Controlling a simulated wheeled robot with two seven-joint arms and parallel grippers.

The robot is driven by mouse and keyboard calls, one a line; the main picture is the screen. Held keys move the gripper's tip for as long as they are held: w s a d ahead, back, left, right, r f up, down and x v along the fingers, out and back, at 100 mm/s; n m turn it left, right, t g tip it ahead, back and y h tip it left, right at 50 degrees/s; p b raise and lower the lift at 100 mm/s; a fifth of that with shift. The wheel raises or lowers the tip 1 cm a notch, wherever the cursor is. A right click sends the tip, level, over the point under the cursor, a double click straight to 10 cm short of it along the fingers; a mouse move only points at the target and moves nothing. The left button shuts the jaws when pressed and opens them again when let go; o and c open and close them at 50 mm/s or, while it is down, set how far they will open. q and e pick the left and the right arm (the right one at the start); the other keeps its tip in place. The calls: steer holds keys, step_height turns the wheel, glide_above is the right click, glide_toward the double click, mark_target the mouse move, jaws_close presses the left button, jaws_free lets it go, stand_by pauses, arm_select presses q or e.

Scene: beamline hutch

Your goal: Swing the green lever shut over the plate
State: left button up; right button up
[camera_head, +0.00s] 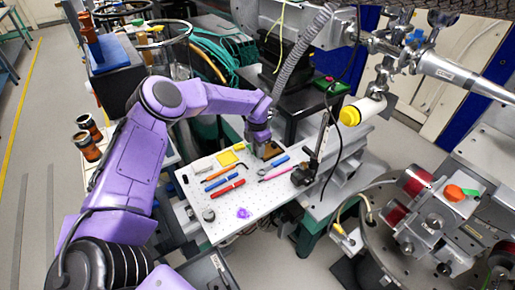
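My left arm, purple, reaches in from the left, and its gripper (264,143) points down at the back edge of a white perforated plate (225,223). The gripper is beside or over a small brown block (271,152); I cannot tell whether they touch. The fingers are too small and partly hidden to show whether they are open or shut. A small green bar (470,192) sticks out beside an orange knob (454,193) on the metal equipment at the right; I cannot tell whether it is the green lever. No other clear lever shows near the gripper. My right gripper is out of view.
On the plate lie a red tool (227,188), a blue bar (280,160), a yellow square (227,158) and a purple piece (243,213). A black post (320,140) stands at its right edge. A grey hose (300,48) hangs behind. Brown cups (87,146) stand at left.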

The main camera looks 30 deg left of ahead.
arm_select(q)
jaws_close()
steer(key=shift+s+a+f+m+b, duration=0.15)
steer(key=shift+m+b, duration=0.1)
steer(key=shift+m, duration=0.25)
steer(key=shift+s+r+m+b, duration=0.1)
steer(key=shift+m+b, duration=0.15)
steer(key=shift+m, duration=0.25)
steer(key=shift+s+a+m+b, duration=0.2)
steer(key=shift+m+b, duration=0.1)
steer(key=shift+m, duration=0.5)
steer(key=m, duration=0.3)
steer(key=shift+s+a+m, duration=0.3)
steer(key=shift+s, duration=0.05)
steer(key=m, duration=0.1)
steer(key=a+m, duration=0.1)
steer(key=m, duration=0.3)
steer(key=shift+s+a+b, duration=0.2)
steer(key=shift+a+b, duration=0.05)
steer(key=shift+b, duration=0.05)
steer(key=m, duration=0.2)
steer(key=a+m, duration=0.1)
steer(key=m, duration=0.2)
steer(key=shift+w+a+m, duration=0.1)
steer(key=shift+a+m, duration=0.15)
steer(key=shift+m, duration=0.15)
